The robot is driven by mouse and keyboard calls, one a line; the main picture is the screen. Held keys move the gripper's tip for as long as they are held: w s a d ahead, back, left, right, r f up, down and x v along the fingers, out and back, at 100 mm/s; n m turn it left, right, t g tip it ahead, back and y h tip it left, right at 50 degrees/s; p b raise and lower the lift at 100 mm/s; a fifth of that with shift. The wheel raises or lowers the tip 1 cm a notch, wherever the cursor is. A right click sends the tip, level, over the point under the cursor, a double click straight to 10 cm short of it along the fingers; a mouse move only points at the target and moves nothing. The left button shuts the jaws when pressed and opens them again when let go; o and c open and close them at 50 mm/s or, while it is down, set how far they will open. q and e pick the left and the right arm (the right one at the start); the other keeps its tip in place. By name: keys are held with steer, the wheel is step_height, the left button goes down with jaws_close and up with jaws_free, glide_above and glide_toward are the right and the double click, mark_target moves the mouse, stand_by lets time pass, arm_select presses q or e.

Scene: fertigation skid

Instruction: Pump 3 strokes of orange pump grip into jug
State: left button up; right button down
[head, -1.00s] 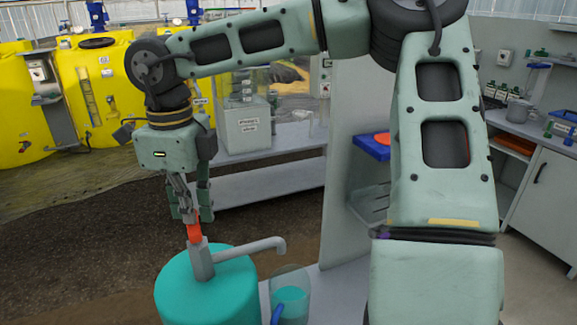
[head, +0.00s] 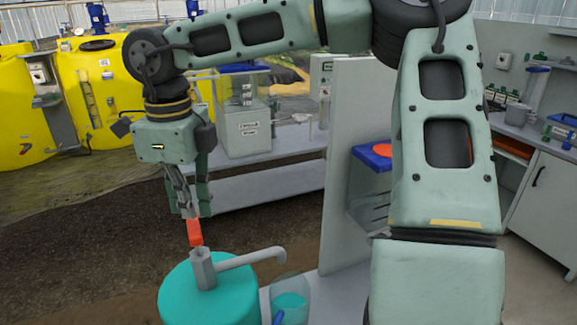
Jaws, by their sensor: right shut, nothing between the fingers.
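The orange pump grip (head: 195,233) stands above the grey pump body (head: 203,269) on a round teal drum (head: 210,298) at the lower middle. A grey spout reaches right from the pump toward a clear jug (head: 291,287). The jug holds teal liquid in its lower part, and its bottom is cut off by the frame. My right gripper (head: 186,213) points down at the top of the orange grip. Its fingers are shut with nothing between them, close above the grip; I cannot tell whether they touch it. My left gripper is out of view.
A grey upright panel (head: 350,150) stands right of the jug, beside a blue tray (head: 371,157) with an orange round thing. Yellow tanks (head: 97,120) and a low grey bench (head: 262,192) stand behind. The brown ground left of the drum is clear.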

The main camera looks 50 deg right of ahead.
step_height(320, 180, up, 6)
steer(key=p, duration=0.4)
stand_by(0.5)
stand_by(0.4)
